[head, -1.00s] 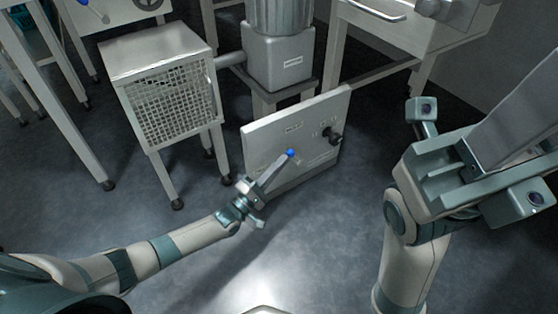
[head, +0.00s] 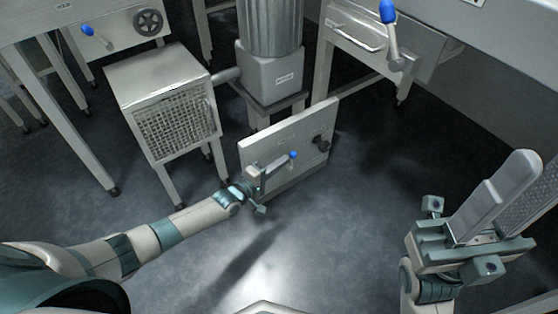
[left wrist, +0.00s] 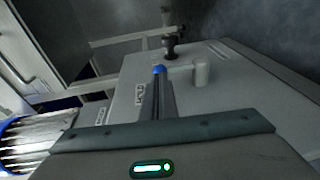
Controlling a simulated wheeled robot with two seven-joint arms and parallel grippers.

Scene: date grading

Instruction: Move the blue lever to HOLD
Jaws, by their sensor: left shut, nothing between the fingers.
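The lever with a blue ball knob (head: 293,154) is on the upright pale panel (head: 320,120) in the middle of the head view. In the left wrist view, the blue knob (left wrist: 159,70) has a pale arm running right to a round post (left wrist: 201,73). My left gripper (head: 282,164) is shut and empty, with its fingertips close to the knob. In the left wrist view, the fingers (left wrist: 158,88) end just below the knob; I cannot tell whether they touch. A small label (left wrist: 139,95) lies left of the fingers, too blurred to read surely. My right gripper (head: 505,190) is away at the right; its jaw gap is unclear.
A dark knob (head: 321,143) sits on the panel's right part. A mesh-sided box on legs (head: 155,75) stands left of it, and a metal cylinder on a stand (head: 272,25) behind. Other blue-knobbed levers (head: 87,30) (head: 388,12) are on the benches. The floor in front is clear.

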